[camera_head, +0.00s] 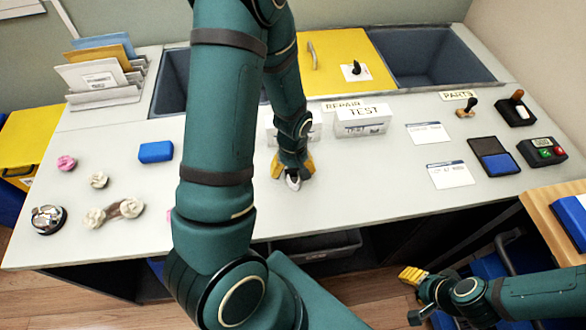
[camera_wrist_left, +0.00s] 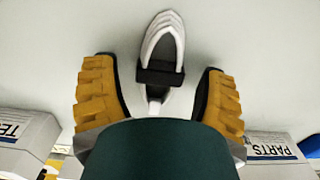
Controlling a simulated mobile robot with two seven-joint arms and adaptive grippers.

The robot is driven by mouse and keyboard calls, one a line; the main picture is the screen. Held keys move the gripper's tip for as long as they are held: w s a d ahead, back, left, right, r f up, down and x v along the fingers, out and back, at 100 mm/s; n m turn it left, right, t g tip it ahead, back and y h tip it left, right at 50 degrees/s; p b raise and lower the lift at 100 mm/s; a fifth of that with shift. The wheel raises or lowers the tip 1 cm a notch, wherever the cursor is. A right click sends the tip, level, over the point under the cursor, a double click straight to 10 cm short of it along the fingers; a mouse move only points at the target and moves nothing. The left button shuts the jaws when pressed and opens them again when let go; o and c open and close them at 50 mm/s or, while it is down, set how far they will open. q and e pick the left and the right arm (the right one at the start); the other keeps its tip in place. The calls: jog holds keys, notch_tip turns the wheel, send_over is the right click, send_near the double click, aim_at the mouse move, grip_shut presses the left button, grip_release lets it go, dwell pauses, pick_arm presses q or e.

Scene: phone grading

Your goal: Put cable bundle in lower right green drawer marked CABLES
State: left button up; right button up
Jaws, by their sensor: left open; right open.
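In the left wrist view the bundle (camera_wrist_left: 165,45) lies between and ahead of my left fingers. My left gripper (camera_head: 293,168) is open around the bundle's near end, with a gap to each finger (camera_wrist_left: 160,75). My right gripper (camera_head: 414,280) is open and empty, low in front of the table at the right. No green drawer marked CABLES shows in these views.
White boxes, one marked TEST (camera_head: 362,121), stand behind the left gripper. A blue block (camera_head: 155,152), crumpled pieces (camera_head: 113,212) and a bell (camera_head: 48,219) lie at left. Blue-grey bins (camera_head: 425,59) are sunk at the back. A wooden surface (camera_head: 548,205) stands at right.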

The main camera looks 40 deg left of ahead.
pick_arm(q)
notch_tip(320, 180, up, 11)
jog(key=p, duration=0.3)
jog(key=shift+o, duration=0.8)
jog(key=shift+r, duration=0.35)
jog(key=shift+s+d+r+p, duration=0.75)
jog(key=shift+d+p, duration=0.1)
jog(key=shift+p, duration=1)
jog(key=b, duration=0.3)
send_over(294, 177)
notch_tip(294, 177, down, 9)
jog(key=shift+r, duration=0.15)
jog(key=shift+f+b, duration=0.95)
jog(key=shift+f, duration=1.65)
